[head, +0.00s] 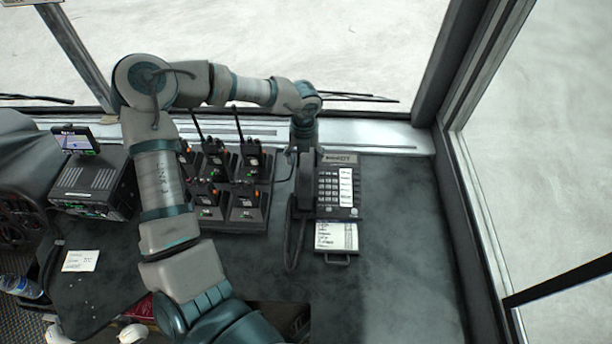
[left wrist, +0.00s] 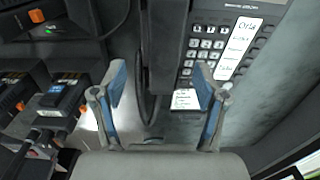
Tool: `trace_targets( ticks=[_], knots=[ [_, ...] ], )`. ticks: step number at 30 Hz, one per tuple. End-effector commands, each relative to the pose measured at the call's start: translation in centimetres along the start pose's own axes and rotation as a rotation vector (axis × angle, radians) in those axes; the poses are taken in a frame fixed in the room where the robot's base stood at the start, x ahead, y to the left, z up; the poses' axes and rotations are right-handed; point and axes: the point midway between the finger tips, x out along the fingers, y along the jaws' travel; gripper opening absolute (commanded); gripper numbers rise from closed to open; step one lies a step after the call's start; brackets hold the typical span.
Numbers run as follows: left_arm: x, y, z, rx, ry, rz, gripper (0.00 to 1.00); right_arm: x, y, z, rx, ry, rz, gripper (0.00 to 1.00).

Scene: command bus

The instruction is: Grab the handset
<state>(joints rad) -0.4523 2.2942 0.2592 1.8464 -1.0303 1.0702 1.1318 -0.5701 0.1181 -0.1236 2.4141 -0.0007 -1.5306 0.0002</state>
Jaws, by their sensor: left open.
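The desk phone (head: 337,190) is dark with a keypad and a white label strip, and sits on the dashboard counter right of centre. Its black handset (head: 306,183) lies along the left side; it also shows in the left wrist view (left wrist: 167,45). A cord (head: 292,235) hangs by it. My left gripper (head: 303,150) is at the handset's far end, partly hidden by its own wrist. In the left wrist view its blue-padded fingers (left wrist: 162,88) are open, with the handset running between and ahead of them. I cannot tell whether they touch it. My right gripper is out of view.
Several handheld radios (head: 215,160) stand in chargers left of the phone, close to my left arm. A radio unit with a small screen (head: 75,140) is further left. The windshield frame (head: 385,138) borders the back. The counter (head: 405,250) right of the phone is clear.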

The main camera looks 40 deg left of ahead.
Motion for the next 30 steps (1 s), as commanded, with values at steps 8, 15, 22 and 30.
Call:
trace_targets(
  ticks=[8, 15, 22, 30],
  knots=[
    [3.8, -0.4, -0.3, 0.0, 0.002, 0.003, 0.73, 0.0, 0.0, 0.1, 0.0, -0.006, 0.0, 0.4],
    [5.3, -0.2, -0.1, 0.0, 0.0, 0.0, 0.73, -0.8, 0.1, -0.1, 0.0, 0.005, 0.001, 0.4],
    [5.3, -0.2, -0.1, 0.0, 0.0, 0.0, 0.5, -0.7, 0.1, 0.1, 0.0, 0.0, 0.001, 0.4],
    [5.2, -0.3, -0.2, 0.0, 0.0, 0.001, 0.02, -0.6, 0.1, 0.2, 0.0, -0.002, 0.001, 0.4]
  ],
)
